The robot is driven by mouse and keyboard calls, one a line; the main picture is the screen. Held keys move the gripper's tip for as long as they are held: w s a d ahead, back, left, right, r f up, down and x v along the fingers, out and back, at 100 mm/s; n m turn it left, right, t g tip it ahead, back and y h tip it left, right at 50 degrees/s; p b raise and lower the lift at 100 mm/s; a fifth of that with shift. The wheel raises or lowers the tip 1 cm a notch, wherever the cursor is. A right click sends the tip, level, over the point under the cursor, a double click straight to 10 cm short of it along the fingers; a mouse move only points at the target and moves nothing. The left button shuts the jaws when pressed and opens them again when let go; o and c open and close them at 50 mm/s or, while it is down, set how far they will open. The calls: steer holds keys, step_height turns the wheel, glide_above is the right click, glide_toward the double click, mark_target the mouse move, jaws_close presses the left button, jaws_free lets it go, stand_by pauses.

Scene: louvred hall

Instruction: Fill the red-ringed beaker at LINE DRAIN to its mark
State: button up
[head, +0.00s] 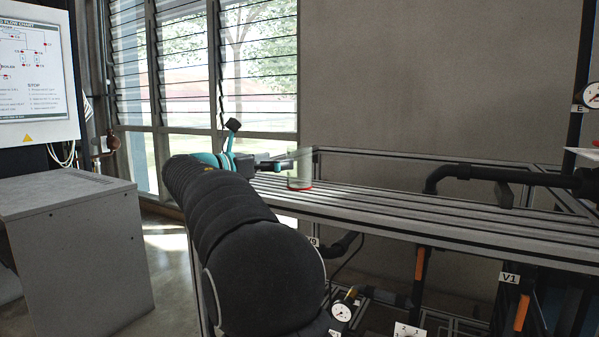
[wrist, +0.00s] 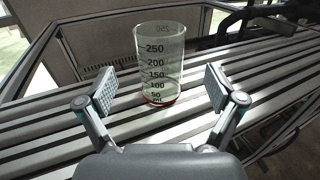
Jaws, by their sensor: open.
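A clear glass beaker with a red ring near its base (wrist: 159,68) stands upright on the slatted metal bench. Its scale runs from 50 to 250 and it looks empty. In the head view the beaker (head: 299,172) stands near the left end of the bench. My gripper (wrist: 160,90) is open, with one finger pad on each side of the beaker and a gap to both. In the head view my gripper (head: 280,162) is level with the beaker, partly hidden by my arm. I cannot make out a LINE DRAIN label.
The slatted bench (head: 400,205) is mostly clear to the right of the beaker. A black pipe (head: 470,172) crosses its right part. Tags V1 (head: 510,278) and V9 (head: 313,241) and a gauge (head: 342,311) sit below. A grey cabinet (head: 75,240) stands left.

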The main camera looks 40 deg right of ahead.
mark_target(291, 153)
steer(key=shift+d, duration=3.75)
steer(key=c, duration=1.4)
steer(key=shift+o, duration=0.2)
steer(key=shift+a+r, duration=0.1)
steer(key=shift+r, duration=0.6)
steer(key=s+d+r+p, duration=0.1)
steer(key=s+d+r, duration=0.5)
steer(key=s+r, duration=0.3)
steer(key=shift+s+r, duration=0.3)
steer(key=shift+s, duration=0.15)
